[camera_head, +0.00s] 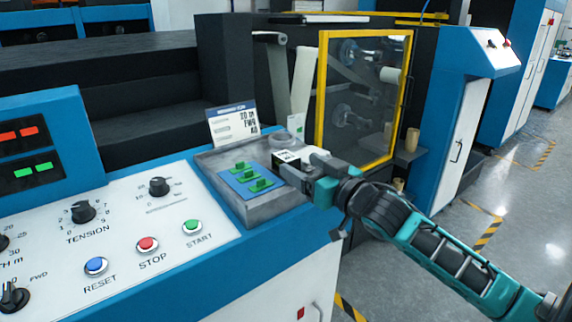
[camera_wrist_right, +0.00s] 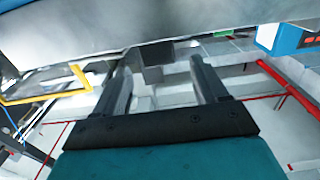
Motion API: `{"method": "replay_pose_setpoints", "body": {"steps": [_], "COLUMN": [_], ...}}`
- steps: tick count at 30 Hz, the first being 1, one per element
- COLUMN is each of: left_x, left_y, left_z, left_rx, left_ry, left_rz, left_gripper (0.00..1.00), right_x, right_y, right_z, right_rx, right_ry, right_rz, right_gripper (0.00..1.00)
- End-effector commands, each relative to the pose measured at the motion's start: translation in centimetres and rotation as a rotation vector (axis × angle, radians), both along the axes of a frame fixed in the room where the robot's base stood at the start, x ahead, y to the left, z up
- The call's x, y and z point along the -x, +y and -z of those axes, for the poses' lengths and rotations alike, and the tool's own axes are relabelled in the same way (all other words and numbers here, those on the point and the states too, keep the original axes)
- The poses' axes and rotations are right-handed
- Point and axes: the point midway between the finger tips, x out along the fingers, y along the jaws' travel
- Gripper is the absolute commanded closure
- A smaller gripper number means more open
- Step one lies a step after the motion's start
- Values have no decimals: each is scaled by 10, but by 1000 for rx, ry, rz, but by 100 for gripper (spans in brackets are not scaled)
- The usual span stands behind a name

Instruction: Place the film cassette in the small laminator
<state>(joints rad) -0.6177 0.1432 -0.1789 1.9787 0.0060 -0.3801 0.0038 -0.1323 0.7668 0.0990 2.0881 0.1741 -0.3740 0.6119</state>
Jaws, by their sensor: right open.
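My right gripper (camera_head: 300,172) reaches in from the right over the right edge of the grey tray (camera_head: 262,209). In the right wrist view its two fingers (camera_wrist_right: 162,82) are apart, with a dark block (camera_wrist_right: 152,62) showing beyond the gap between them. A small white piece with a dark mark (camera_head: 286,157) lies at the fingers in the head view; it may be the film cassette, but I cannot tell. The machine with the yellow-framed clear door (camera_head: 322,95), perhaps the small laminator, stands behind the tray. My left gripper is out of view.
The tray also holds a blue plate with green pieces (camera_head: 239,179) and a grey ring (camera_head: 283,137). A printed card (camera_head: 232,126) stands behind it. A control panel with knobs and buttons (camera_head: 148,245) is at the left. The floor (camera_head: 512,215) at the right is clear.

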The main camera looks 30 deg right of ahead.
Motion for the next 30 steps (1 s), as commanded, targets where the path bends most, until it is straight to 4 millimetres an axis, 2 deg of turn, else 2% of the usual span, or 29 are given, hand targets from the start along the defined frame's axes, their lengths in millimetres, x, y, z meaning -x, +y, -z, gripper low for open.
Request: {"method": "replay_pose_setpoints", "body": {"steps": [12, 23, 30], "left_x": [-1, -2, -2], "left_y": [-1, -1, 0], "left_z": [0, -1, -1], "left_rx": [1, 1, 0], "left_ry": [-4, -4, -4], "left_rz": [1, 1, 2], "left_gripper": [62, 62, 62], "right_x": [-44, -49, -49], "right_y": [3, 4, 4], "right_z": [-1, 0, 0], "right_rx": [1, 1, 1], "right_ry": [-2, -1, -1], "right_rz": [1, 0, 0], "right_gripper": [28, 28, 50]}}
